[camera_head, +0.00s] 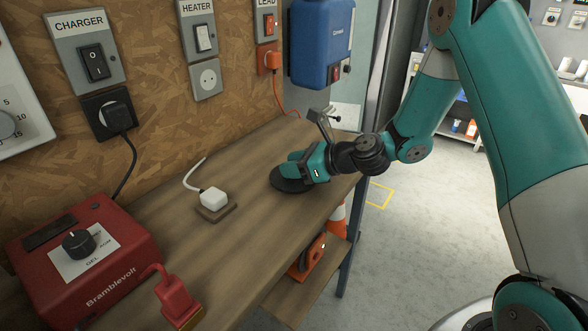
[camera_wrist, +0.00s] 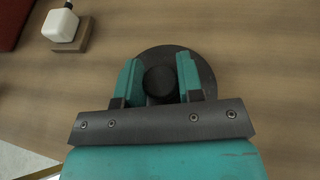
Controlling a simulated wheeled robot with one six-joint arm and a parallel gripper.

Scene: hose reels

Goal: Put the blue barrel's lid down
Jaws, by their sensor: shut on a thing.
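A round dark lid (camera_head: 287,187) with a black knob is at the wooden bench top, near its far right end. My gripper (camera_head: 297,164) reaches it from the right and is shut on the lid's knob. In the wrist view the two teal fingers of my gripper (camera_wrist: 159,80) stand on either side of the knob, and the lid (camera_wrist: 162,53) lies flat below them. I cannot tell whether the lid touches the bench or hangs just above it. No blue barrel shows in either view.
The bench (camera_head: 245,170) is bare around the lid. A white plug on a wooden block (camera_head: 214,204) is left of it, with a red charger box (camera_head: 84,262) nearer. A blue wall unit (camera_head: 321,45) hangs behind. An orange reel (camera_head: 307,259) sits on the lower shelf.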

